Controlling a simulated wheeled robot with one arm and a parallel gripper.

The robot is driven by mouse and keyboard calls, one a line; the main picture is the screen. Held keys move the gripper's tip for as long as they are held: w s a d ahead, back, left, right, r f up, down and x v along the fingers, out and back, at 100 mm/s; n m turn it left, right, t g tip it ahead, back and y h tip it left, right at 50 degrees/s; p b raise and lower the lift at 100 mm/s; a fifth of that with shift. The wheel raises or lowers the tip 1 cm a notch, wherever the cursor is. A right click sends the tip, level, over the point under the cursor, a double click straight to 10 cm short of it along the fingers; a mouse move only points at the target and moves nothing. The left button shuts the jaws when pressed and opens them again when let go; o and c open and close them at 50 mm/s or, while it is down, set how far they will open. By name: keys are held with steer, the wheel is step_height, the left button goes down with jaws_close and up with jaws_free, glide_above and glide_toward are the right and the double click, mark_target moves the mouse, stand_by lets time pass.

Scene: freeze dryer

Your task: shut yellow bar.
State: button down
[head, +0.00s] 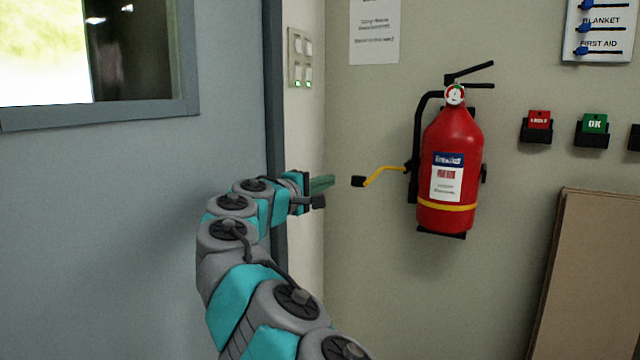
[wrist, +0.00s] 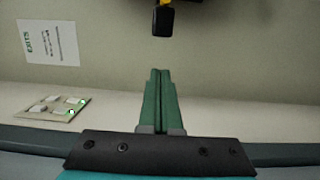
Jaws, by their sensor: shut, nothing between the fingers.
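A thin yellow bar (head: 384,170) with a black end sticks out to the left of a red fire extinguisher (head: 452,170) on the wall. In the wrist view, the bar's black end (wrist: 162,21) shows at the top middle, with a bit of yellow above it. My gripper (head: 333,181) is left of the black end, at about the same height in the head view, with a gap between them. Its green fingers (wrist: 160,74) are together and empty in the wrist view, pointing towards the black end without touching it.
A grey-blue door (head: 130,220) with a window is on the left, close to my arm. A switch panel (head: 300,58) is on the wall above my gripper. Red and green card holders (head: 592,130) hang right of the extinguisher, and a brown board (head: 590,280) leans below them.

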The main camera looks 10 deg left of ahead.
steer(key=shift+s+d, duration=0.2)
steer(key=shift+d, duration=0.6)
steer(key=shift+s+d, duration=0.2)
steer(key=shift+d, duration=0.55)
steer(key=shift+d, duration=0.1)
steer(key=shift+s+d+y, duration=0.3)
steer(key=shift+s, duration=0.1)
